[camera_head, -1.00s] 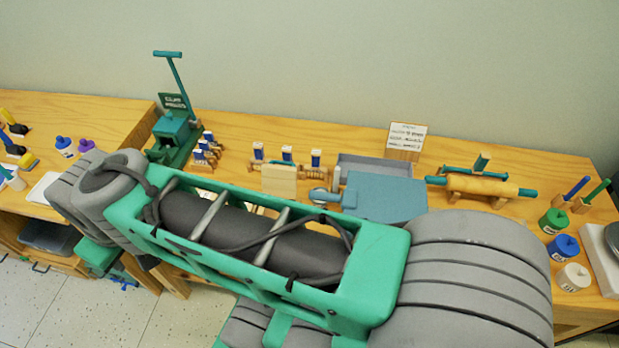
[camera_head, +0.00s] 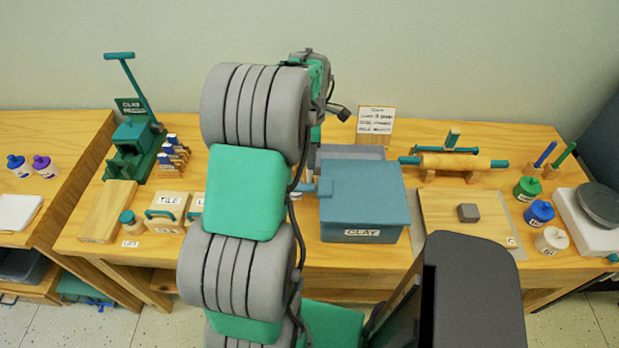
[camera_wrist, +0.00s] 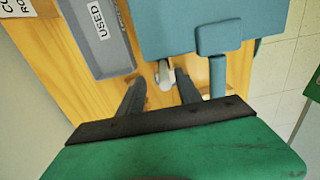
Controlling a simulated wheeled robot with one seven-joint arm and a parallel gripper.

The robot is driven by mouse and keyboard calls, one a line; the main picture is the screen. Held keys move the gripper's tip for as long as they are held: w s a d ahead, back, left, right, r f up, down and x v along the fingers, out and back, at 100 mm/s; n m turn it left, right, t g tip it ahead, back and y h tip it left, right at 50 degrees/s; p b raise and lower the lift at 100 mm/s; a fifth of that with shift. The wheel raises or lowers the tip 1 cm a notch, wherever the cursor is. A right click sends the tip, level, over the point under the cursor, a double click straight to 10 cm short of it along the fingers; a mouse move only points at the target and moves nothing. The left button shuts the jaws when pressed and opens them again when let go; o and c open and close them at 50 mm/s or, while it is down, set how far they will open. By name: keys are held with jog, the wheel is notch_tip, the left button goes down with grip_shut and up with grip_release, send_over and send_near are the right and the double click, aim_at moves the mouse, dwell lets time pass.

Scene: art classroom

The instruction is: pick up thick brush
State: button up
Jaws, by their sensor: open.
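I cannot pick out a thick brush for certain. Upright blue-handled (camera_head: 545,154) and green-handled (camera_head: 563,156) tools stand in small wooden holders at the right end of the table in the head view; their ends are hidden. My gripper (camera_wrist: 159,88) is open in the wrist view, its two dark fingers apart above the wooden table. A small grey-white rounded thing (camera_wrist: 164,73) lies just beyond the fingertips, next to the blue clay box (camera_wrist: 190,25). In the head view the gripper is mostly hidden by my arm.
The clay box (camera_head: 362,205) stands mid-table, a grey tray marked USED (camera_wrist: 100,38) beside it. A rolling pin (camera_head: 455,162) on supports, paint jars (camera_head: 538,213) and a scale (camera_head: 590,220) are right. A green press (camera_head: 130,145) and wooden board (camera_head: 108,212) are left.

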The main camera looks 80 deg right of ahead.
aim_at(310, 176)
jog(key=f, duration=0.2)
jog(key=f+p, duration=0.1)
jog(key=f, duration=0.1)
jog(key=f+p, duration=0.1)
jog(key=f, duration=0.1)
jog(key=shift+w+a+f, duration=0.15)
jog(key=shift+a+f, duration=0.15)
grip_shut()
